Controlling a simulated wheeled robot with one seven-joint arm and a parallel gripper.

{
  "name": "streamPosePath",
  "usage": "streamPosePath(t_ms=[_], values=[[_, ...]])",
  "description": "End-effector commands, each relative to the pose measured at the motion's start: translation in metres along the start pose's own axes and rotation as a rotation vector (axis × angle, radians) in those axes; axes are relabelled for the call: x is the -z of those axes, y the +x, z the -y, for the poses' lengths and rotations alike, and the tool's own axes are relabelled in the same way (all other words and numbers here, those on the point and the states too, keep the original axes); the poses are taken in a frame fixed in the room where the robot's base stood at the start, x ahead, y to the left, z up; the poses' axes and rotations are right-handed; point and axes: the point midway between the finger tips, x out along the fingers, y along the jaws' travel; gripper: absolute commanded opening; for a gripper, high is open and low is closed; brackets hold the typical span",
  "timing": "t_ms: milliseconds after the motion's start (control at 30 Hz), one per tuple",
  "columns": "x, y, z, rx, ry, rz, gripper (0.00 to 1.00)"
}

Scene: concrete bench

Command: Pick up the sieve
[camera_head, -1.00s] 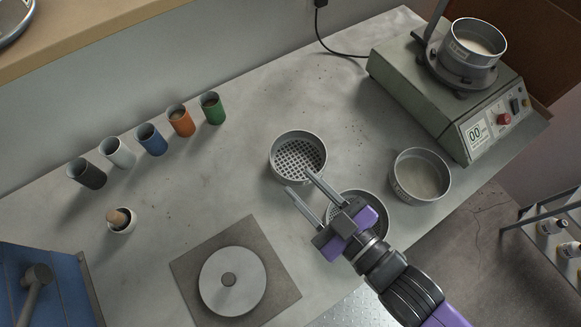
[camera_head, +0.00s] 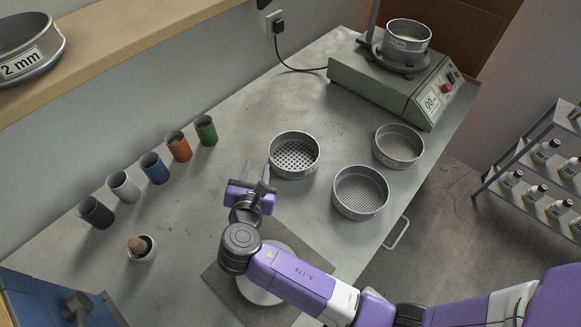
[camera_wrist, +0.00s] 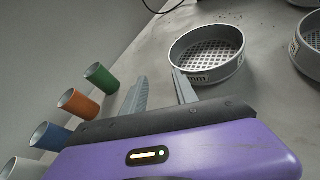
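A round grey sieve with a coarse perforated bottom (camera_head: 294,173) stands on the bench. It also shows in the wrist view (camera_wrist: 226,70), with a partly hidden label on its wall. A second sieve with a finer mesh (camera_head: 360,211) stands to its right and nearer; part of it shows at the wrist view's right edge (camera_wrist: 306,58). My gripper (camera_head: 256,170) is open, just left of the coarse sieve. In the wrist view the fingers (camera_wrist: 160,80) are apart with nothing between them. The right fingertip is close to the sieve's wall; I cannot tell whether it touches.
A metal pan (camera_head: 398,160) stands behind the finer sieve. A shaker (camera_head: 385,85) carries another vessel. Several coloured cups (camera_head: 153,169) line the left, with a mortar (camera_head: 142,254) in front. A "2 mm" sieve (camera_head: 35,68) sits on the shelf. A square plate lies under my arm.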

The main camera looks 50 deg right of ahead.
Motion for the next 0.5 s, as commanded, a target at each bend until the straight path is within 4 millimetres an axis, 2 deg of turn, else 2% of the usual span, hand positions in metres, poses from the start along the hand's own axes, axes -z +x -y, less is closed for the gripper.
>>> streamPosePath(t_ms=[100,267,500], values=[[-0.005,0.0,0.018,0.073,-0.128,0.021,0.35],[-0.005,0.003,0.024,0.097,-0.201,0.016,0.35],[-0.006,0.039,0.027,0.096,-0.206,0.015,0.35]])
